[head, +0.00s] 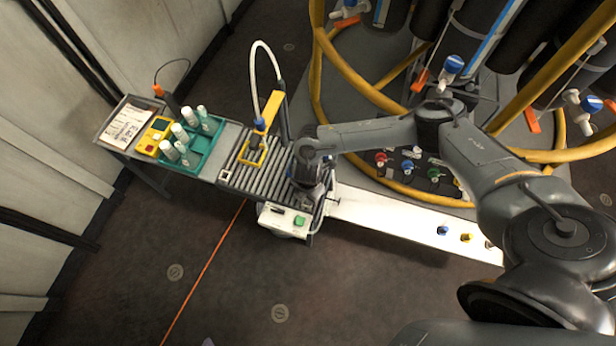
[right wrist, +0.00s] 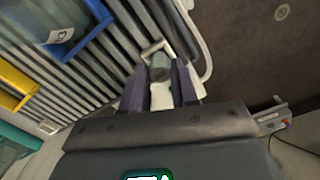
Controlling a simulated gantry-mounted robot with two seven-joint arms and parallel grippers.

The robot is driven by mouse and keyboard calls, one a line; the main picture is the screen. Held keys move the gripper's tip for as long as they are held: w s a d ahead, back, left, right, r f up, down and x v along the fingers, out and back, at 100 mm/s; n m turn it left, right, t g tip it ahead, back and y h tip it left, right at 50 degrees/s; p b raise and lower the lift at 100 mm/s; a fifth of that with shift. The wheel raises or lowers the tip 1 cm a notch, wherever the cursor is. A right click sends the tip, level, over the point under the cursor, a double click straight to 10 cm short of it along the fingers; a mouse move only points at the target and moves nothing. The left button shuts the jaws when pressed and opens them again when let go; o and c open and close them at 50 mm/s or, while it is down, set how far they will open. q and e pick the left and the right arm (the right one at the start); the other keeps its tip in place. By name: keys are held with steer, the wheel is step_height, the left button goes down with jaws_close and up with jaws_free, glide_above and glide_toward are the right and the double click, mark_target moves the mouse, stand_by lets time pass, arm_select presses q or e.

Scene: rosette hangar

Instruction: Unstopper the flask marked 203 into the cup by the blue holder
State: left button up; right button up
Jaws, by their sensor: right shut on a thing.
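In the right wrist view a blue holder (right wrist: 88,32) stands at the top left. A pale translucent flask (right wrist: 38,22) is in it, with a partly readable marking that includes a 3. My right gripper (right wrist: 160,84) is shut on a small grey-green and white thing (right wrist: 161,74), perhaps a stopper. A cream bracket-like edge (right wrist: 152,48) shows just beyond it; I cannot tell whether this is part of the cup. In the head view my right gripper (head: 306,190) is over the right end of the rollers and hides what is under it. My left gripper is out of view.
The roller bed (head: 230,178) carries a yellow holder (head: 250,152). A teal tray (head: 205,150) with several pale bottles stands left of it. A white bench strip (head: 400,225) with coloured caps runs right. Yellow tube rails (head: 350,65) stand behind.

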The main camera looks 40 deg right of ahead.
steer(key=shift+f, duration=0.2)
steer(key=o, duration=1.5)
steer(key=shift+c, duration=0.2)
steer(key=shift+r, duration=0.1)
steer(key=shift+r+p, duration=1.25)
steer(key=shift+p, duration=0.4)
steer(key=shift+r+p, duration=1.65)
steer(key=shift+p, duration=0.25)
